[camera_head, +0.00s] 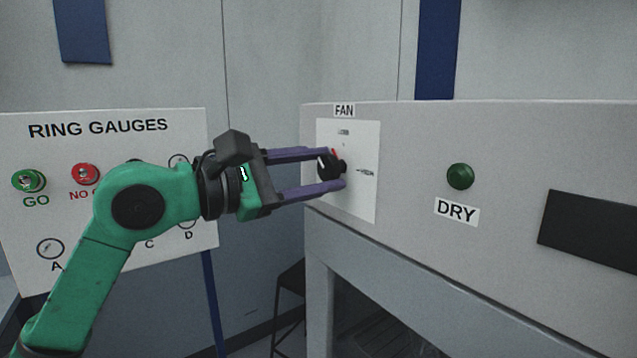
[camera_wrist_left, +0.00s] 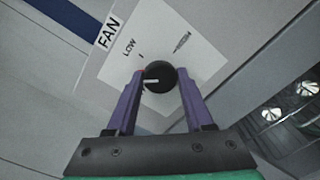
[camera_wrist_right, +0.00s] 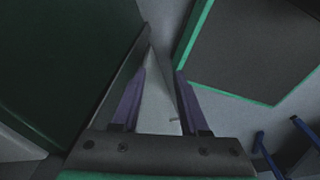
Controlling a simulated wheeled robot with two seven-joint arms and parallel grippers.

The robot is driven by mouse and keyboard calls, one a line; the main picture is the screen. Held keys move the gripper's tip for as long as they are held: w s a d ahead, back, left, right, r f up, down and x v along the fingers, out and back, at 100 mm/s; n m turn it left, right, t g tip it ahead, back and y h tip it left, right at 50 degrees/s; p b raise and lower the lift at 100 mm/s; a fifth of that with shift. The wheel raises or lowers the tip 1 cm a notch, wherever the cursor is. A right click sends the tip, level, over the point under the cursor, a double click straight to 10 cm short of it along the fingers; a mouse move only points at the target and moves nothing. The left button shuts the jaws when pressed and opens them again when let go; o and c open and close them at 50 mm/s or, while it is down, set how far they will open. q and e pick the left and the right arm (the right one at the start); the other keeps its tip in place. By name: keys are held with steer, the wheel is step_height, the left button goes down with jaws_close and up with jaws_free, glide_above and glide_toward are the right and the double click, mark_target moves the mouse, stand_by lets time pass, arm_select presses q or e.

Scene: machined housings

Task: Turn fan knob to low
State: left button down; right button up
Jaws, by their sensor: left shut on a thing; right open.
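The fan knob (camera_head: 324,166) is black and round with a white pointer line, on a white plate under the FAN label (camera_head: 344,111). In the left wrist view the knob (camera_wrist_left: 160,77) sits between my fingertips, its line pointing left. The word LOW (camera_wrist_left: 128,48) is printed up and left of it. A second printed mark (camera_wrist_left: 182,41) is up and right, too blurred to read. My left gripper (camera_head: 334,168) is shut on the knob, its purple fingers on either side. My right gripper (camera_wrist_right: 161,75) shows only in its own wrist view, open, with no knob near it.
The grey housing (camera_head: 400,135) also carries a green DRY button (camera_head: 460,176) and a dark panel (camera_head: 590,232). A RING GAUGES board (camera_head: 100,150) stands left, behind my left arm. Dark green-edged surfaces (camera_wrist_right: 255,45) lie close around my right gripper.

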arm_select(q)
steer(key=m+b, duration=0.1)
steer(key=m, duration=0.3)
steer(key=shift+b, duration=0.3)
steer(key=shift+m+b, duration=0.4)
steer(key=shift+m, duration=1.7)
steer(key=shift+c, duration=1.4)
jaws_free()
